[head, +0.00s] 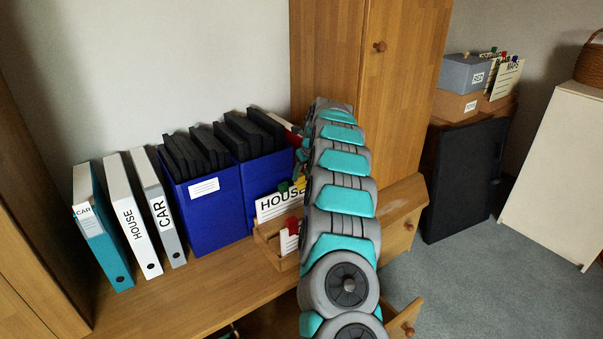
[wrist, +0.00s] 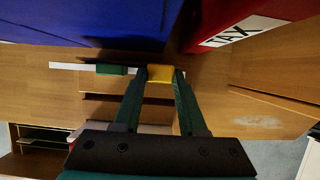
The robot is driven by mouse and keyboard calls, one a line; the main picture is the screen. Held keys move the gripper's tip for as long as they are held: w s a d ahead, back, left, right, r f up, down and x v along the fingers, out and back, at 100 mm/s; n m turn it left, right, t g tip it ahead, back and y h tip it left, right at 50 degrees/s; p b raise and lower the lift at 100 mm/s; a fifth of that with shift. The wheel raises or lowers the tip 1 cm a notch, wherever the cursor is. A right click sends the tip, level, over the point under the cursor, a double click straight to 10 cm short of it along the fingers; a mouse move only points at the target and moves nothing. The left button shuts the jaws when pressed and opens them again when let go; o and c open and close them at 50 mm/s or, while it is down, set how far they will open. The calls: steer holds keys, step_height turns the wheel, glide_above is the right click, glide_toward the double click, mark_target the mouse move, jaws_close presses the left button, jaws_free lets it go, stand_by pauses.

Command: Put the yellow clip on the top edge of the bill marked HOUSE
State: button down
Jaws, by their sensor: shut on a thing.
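The yellow clip (wrist: 161,73) is between the fingertips of my gripper (wrist: 160,80), which is shut on it. In the wrist view it is at the right end of the thin white top edge of a bill (wrist: 70,66); I cannot tell whether it grips that edge. A green clip (wrist: 112,69) sits on the same edge, to the left. In the head view the bill marked HOUSE (head: 272,206) stands upright in a wooden holder (head: 265,246), its right part hidden by my arm. The yellow clip (head: 300,182) shows just above its top right.
Blue boxes of black folders (head: 210,216) stand close behind the holder. A red binder marked TAX (wrist: 245,25) is close to the right in the wrist view. Another bill with a red clip (head: 293,225) stands in front of HOUSE. Binders (head: 133,217) stand at the left.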

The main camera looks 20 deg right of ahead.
steer(key=shift+f, duration=0.35)
jaws_free()
stand_by(0.8)
steer(key=shift+r, duration=0.1)
steer(key=shift+r, duration=3.9)
